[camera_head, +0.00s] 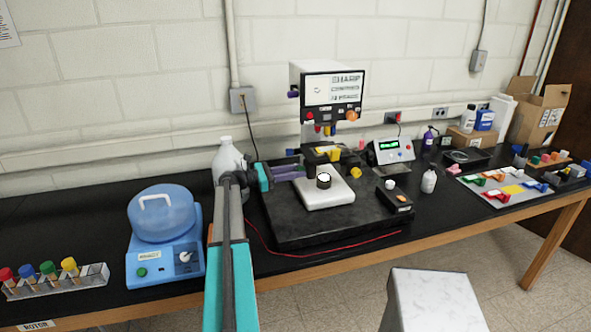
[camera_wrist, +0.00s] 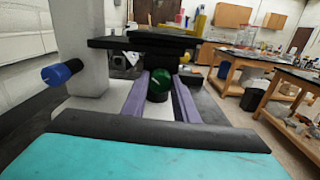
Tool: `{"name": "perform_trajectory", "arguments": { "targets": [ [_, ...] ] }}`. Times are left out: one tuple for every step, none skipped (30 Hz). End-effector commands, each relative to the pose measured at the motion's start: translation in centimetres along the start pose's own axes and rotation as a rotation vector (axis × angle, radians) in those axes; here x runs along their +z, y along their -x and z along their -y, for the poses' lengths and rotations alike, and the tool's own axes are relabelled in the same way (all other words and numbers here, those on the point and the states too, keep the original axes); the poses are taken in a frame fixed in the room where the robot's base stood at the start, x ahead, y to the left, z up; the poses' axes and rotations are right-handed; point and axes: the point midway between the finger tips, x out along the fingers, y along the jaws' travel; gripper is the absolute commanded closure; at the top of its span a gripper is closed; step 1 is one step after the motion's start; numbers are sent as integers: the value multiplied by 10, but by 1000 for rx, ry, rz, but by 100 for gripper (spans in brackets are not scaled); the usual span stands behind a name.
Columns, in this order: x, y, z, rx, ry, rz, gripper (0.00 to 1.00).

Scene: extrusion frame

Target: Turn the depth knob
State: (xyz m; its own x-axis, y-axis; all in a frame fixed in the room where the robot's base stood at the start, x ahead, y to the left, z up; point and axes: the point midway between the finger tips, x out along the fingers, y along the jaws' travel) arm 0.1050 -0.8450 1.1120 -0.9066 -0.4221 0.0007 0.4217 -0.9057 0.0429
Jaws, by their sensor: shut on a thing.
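A grey and white machine (camera_head: 300,78) with a screen stands on a black base plate (camera_head: 290,232). My gripper (camera_head: 302,168) reaches in from the left, low beside the machine's dark stage. In the wrist view, my gripper's purple fingers (camera_wrist: 160,94) are shut on a green knob (camera_wrist: 159,80) with a pale pointer mark, under the dark stage (camera_wrist: 150,42). The green knob is hidden in the head view. A blue knob (camera_wrist: 62,72) sticks out to the left of the fingers. No readable label shows which knob is the depth knob.
A white block (camera_head: 325,196) with a round piece on top lies right of my gripper. A white bottle (camera_head: 227,158) and a blue lidded device (camera_head: 163,225) stand to the left. A red cable (camera_head: 300,250) crosses the plate's front. A meter (camera_head: 392,151) stands to the right.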

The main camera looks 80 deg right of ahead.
Motion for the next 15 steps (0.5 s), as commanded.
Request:
{"name": "perform_trajectory", "arguments": {
  "targets": [
    [-2, -1, 3, -8, 15, -5, 96],
    [-2, -1, 3, -7, 22, -5, 96],
    [-3, -1, 3, -7, 31, -5, 96],
    [-3, -1, 3, -8, 36, -5, 96],
    [-3, -1, 3, -8, 40, -5, 96],
    [-3, -1, 3, -8, 43, -5, 96],
    [-3, -1, 3, -8, 45, -5, 96],
    [-4, -1, 3, -8, 46, -5, 96],
    [-4, -1, 3, -8, 47, -5, 96],
    [-4, -1, 3, -8, 47, -5, 96],
    [-4, -1, 3, -8, 47, -5, 96],
    [-4, -1, 3, -8, 47, -6, 96],
    [-4, -1, 3, -8, 47, -6, 96],
    [-4, -1, 3, -8, 46, -6, 96],
    [-4, -1, 3, -8, 46, -6, 96]
  ]
}}
